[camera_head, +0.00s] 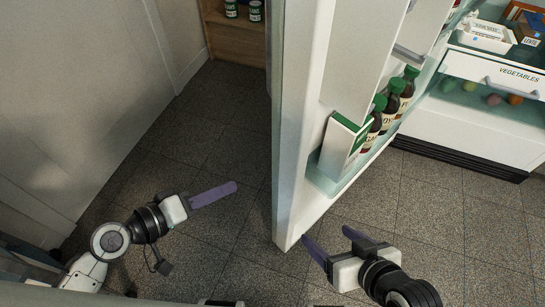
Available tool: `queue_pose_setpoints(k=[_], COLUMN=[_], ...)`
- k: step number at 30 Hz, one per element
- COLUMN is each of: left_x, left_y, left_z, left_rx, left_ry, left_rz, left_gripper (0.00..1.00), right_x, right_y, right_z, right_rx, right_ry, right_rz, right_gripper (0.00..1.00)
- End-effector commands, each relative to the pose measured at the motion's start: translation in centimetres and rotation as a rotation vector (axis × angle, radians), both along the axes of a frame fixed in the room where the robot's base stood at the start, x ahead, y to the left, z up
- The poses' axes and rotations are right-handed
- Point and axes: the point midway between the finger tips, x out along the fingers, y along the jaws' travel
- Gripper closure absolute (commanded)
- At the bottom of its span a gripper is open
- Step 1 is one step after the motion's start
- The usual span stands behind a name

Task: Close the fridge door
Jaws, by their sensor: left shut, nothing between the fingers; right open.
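The fridge door (294,150) stands open, with its edge toward me and its shelves of bottles facing right. The fridge body (480,125) is at the upper right, its inside exposed. My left gripper (233,188) is left of the door, on its outer side, shut and empty, with clear floor between it and the door. My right gripper (330,240) is at the door's lower right, open, with nothing between its fingers. One of its fingertips is close to the door's bottom corner; I cannot tell whether they touch.
Several green-capped bottles (389,103) and a white-green carton (342,146) stand on the door shelf. A vegetables drawer (497,75) is inside the fridge. A wooden shelf with cans (236,38) is behind the door. A pale wall (70,90) is at left. Tiled floor (215,135) is clear between wall and door.

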Motion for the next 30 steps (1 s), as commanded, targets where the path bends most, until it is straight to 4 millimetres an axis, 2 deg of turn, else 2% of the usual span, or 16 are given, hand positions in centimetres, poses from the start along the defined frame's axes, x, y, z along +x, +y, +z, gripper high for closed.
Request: queue_pose_setpoints(k=[1,6,9,12,17,20,30], left_x=[1.3,3.6,4.2,4.6,5.1,5.8,9.8], left_y=[0.1,0.4,0.7,1.0,0.5,-0.6,-6.7], left_z=[-0.3,3.8,5.9,7.4,8.5,8.6,8.6], left_rx=[-0.093,-0.380,-0.494,-0.563,-0.603,-0.602,-0.602], left_ry=[0.011,0.074,0.101,0.118,0.128,0.127,0.126], left_rz=[-0.008,-0.046,-0.068,-0.083,-0.092,-0.093,-0.092], left_gripper=[1.00,1.00,1.00,1.00,1.00,1.00,1.00], right_x=[0.2,0.3,0.2,0.1,0.0,0.0,0.0], right_y=[0.4,1.7,2.1,2.3,2.5,2.5,2.4], right_z=[-1.8,-2.9,-3.2,-3.3,-3.1,-3.0,-3.1], right_rx=[0.011,0.035,0.042,0.047,0.050,0.051,0.043], right_ry=[0.000,0.016,0.024,0.029,0.031,0.030,0.035], right_rz=[0.012,0.052,0.069,0.079,0.085,0.084,0.084], right_gripper=[0.28,0.28,0.28,0.28,0.28,0.28,0.28])
